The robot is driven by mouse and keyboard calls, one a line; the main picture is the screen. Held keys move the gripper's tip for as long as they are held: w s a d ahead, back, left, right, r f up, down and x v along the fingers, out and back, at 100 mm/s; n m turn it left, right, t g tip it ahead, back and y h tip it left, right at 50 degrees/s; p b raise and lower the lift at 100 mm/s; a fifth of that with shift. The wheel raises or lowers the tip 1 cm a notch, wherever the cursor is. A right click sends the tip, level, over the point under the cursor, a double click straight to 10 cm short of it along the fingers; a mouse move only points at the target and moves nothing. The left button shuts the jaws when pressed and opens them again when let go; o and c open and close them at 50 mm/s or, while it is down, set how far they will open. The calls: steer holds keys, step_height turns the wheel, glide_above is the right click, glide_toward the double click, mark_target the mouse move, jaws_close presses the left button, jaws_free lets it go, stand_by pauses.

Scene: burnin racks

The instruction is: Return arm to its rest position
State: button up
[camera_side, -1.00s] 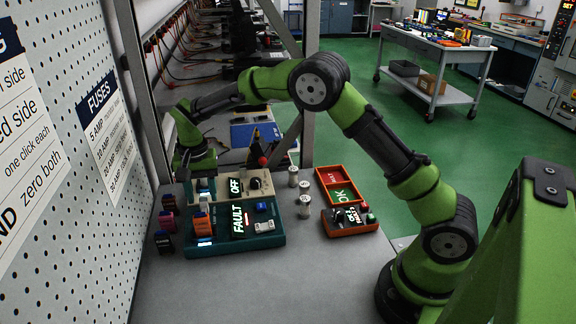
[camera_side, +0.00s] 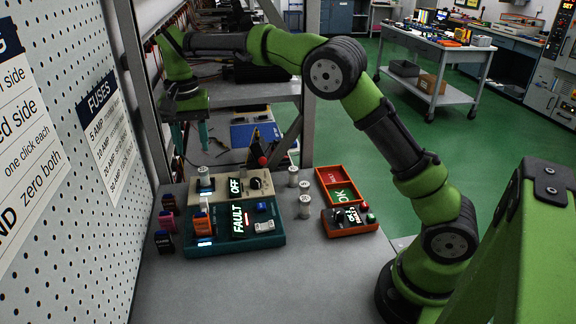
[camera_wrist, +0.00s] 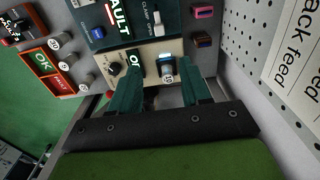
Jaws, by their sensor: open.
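My gripper (camera_side: 190,140) is raised above the back left of the bench. Its two teal fingers point down, apart, with nothing between them. In the wrist view my gripper (camera_wrist: 161,78) is also open, and the beige unit lies beyond its fingers. The beige unit (camera_side: 222,174) has a lit OFF display and a dark knob.
A teal unit (camera_side: 270,239) with a lit FAULT display stands in front. Several pale cylinders (camera_side: 304,206) stand to its right, by an orange tray (camera_side: 322,182) and an orange control box (camera_side: 352,228). A metal post (camera_side: 140,90) rises close to my gripper.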

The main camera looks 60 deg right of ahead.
steer(key=s+d+r+n+t+y, duration=0.1)
steer(key=s+n+t, duration=0.1)
steer(key=s, duration=1.2)
steer(key=s+d+r+n+t+y, duration=0.1)
steer(key=s+t, duration=0.4)
steer(key=s, duration=0.9)
steer(key=shift+s+d+r+n, duration=0.15)
steer(key=shift+d+r+n, duration=0.3)
steer(key=shift+d+n, duration=0.4)
steer(key=shift+a, duration=0.15)
stand_by(0.6)
